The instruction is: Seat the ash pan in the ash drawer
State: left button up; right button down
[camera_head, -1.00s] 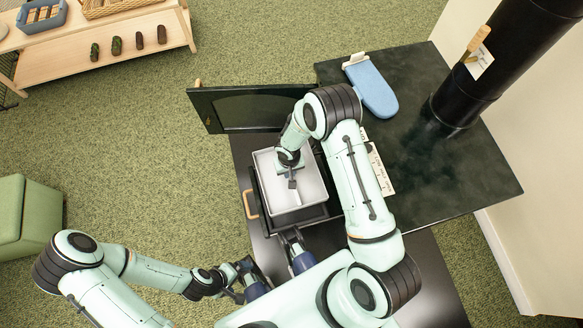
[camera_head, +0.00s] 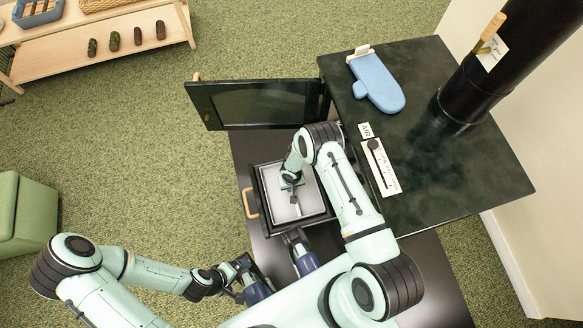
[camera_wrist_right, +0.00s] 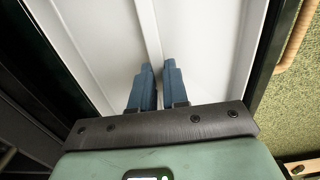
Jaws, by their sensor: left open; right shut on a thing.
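The pale grey ash pan (camera_head: 312,200) sits inside the black ash drawer (camera_head: 262,190), which is pulled out and has a wooden handle on its left. In the head view the drawer's dark rim shows around the pan; whether the pan rests fully on the bottom cannot be told. My right gripper (camera_head: 292,196) is over the pan. In the right wrist view its blue fingers (camera_wrist_right: 159,72) are closed on the pan's raised middle bar (camera_wrist_right: 151,35). My left gripper (camera_head: 283,280) is open and empty, in front of the drawer, apart from the pan.
The stove's black door (camera_head: 262,103) stands open behind the drawer. A blue mitt (camera_head: 375,82) lies on the dark stove top (camera_head: 450,175), near the black flue pipe (camera_head: 490,70). A wooden shelf (camera_head: 110,45) and green seat (camera_head: 25,215) are at left; carpet between is clear.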

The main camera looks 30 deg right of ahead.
jog(key=shift+f+b, duration=0.35)
jog(key=shift+f, duration=1.15)
jog(key=shift+f, duration=0.1)
jog(key=c, duration=1.5)
grip_release()
jog(key=shift+f, duration=0.1)
jog(key=shift+c, duration=0.2)
jog(key=o, duration=0.4)
